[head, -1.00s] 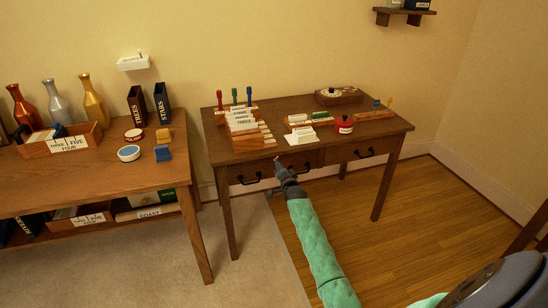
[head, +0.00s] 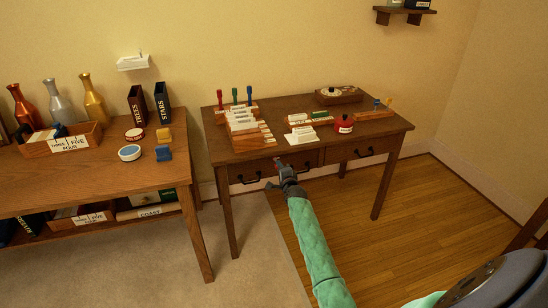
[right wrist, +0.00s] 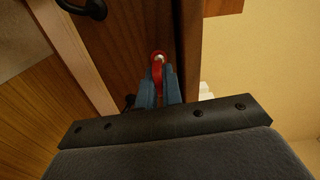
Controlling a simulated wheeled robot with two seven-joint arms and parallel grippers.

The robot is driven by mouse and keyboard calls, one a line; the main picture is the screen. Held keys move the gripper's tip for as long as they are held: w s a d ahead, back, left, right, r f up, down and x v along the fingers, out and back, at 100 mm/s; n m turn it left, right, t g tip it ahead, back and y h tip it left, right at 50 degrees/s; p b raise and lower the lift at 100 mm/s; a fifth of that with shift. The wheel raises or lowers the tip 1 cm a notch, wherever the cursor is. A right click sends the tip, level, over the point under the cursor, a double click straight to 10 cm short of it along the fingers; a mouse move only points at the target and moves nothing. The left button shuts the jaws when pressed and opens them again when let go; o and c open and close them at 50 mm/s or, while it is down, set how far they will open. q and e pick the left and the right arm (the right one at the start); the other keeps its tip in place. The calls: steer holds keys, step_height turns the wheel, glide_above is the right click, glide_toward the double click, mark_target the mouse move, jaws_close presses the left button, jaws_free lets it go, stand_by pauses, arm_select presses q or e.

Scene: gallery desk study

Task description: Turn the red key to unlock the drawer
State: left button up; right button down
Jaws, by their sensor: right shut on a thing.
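The red key (right wrist: 158,57) shows in the right wrist view as a red loop between the blue-grey fingertips of my right gripper (right wrist: 159,88). My right gripper is shut on it, close against the dark wooden drawer front (right wrist: 140,35). The key's shaft and the keyhole are hidden, so I cannot tell how far it is turned. My left gripper is not in view.
The desk top (head: 300,158) carries card racks, white cards and a red pot (head: 344,124). A side table (head: 100,175) stands left. Floor in front is clear.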

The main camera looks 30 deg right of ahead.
steer(key=c, duration=1.5)
jaws_free()
steer(key=shift+r, duration=0.1)
steer(key=shift+o, duration=0.6)
steer(key=o, duration=0.4)
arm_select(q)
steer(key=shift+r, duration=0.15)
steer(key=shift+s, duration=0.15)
arm_select(e)
steer(key=shift+s, duration=0.1)
